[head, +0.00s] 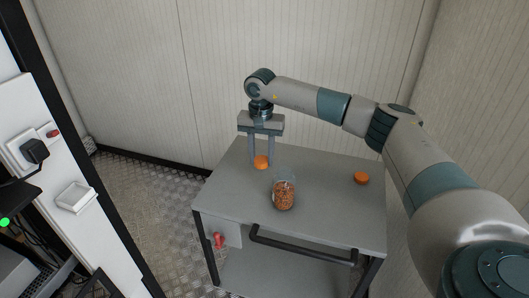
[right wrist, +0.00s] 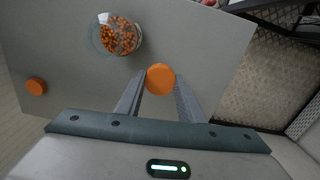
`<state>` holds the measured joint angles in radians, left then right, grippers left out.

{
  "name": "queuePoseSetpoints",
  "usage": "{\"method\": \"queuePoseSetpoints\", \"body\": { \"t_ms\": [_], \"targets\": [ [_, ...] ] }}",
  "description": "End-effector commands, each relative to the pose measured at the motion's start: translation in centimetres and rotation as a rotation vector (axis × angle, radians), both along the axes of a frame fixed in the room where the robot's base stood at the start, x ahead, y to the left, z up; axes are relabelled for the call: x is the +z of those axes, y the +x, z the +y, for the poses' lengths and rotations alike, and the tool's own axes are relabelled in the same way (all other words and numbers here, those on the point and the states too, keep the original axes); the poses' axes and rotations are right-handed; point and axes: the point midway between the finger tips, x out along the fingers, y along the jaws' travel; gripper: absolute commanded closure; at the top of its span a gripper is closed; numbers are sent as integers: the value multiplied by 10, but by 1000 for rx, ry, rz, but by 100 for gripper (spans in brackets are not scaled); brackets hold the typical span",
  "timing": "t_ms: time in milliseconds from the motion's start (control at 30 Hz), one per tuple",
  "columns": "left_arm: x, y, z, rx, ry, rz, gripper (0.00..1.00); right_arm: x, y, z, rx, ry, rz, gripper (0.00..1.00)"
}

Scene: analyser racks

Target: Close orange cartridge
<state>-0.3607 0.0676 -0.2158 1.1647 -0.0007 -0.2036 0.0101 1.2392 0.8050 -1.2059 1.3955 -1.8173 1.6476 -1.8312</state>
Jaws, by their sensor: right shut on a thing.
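A clear jar-like cartridge (head: 284,196) with orange bits inside stands upright on the table; no cap shows on its top. It also shows in the right wrist view (right wrist: 120,36). My right gripper (head: 262,163) is shut on a round orange cap (right wrist: 160,79), held between its fingertips behind and left of the cartridge in the head view. The cap is apart from the cartridge. I cannot tell how high it is above the table. A second orange cap (head: 361,178) lies on the table to the right; it shows at left in the right wrist view (right wrist: 36,86). My left gripper is not in view.
The grey table (head: 330,215) is otherwise clear on top and has a black handle bar (head: 300,252) at its front edge. A wall stands close behind it. A white panel with a black plug (head: 35,151) stands at far left.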

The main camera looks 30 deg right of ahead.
Motion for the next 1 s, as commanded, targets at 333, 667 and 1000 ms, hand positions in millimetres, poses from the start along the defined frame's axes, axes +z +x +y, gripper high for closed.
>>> {"method": "queuePoseSetpoints", "body": {
  "t_ms": [333, 667, 1000],
  "targets": [
    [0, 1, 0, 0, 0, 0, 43, 22, -77, 110, 364, -1, -1, 89],
    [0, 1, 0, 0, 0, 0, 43, 29, -183, 168, 671, 0, 0, 89],
    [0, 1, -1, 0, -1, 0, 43, 30, -223, 178, 772, 0, 0, 89]
  ]
}}
